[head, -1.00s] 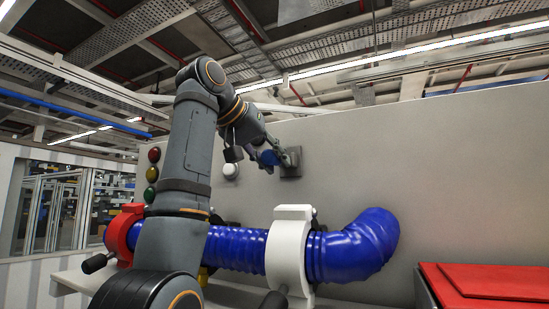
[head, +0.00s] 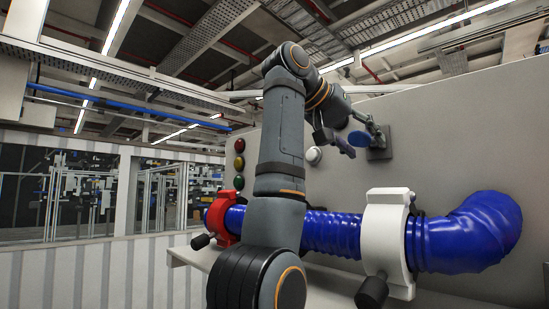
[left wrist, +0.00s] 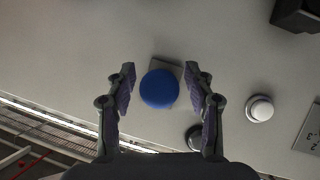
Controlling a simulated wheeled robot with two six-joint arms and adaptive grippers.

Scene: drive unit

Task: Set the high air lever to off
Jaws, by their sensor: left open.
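The high air lever appears to be the lever with the round blue knob (head: 359,139) on a grey wall mount (head: 380,143); I cannot read a label or its set position. In the left wrist view the blue knob (left wrist: 159,89) sits between the two fingers, with a gap on each side. Part of its grey mount (left wrist: 166,62) shows behind it. My left gripper (head: 353,128) is at the lever, open, its fingers on either side of the knob in the wrist view. It partly hides the lever in the head view. My right gripper is out of view.
A white round button (head: 314,155) is left of the lever. Red, amber and green lamps (head: 239,163) are farther left. Below, a blue hose (head: 470,235) runs through a white clamp (head: 386,235) and a red clamp (head: 221,217). The wall right of the lever is clear.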

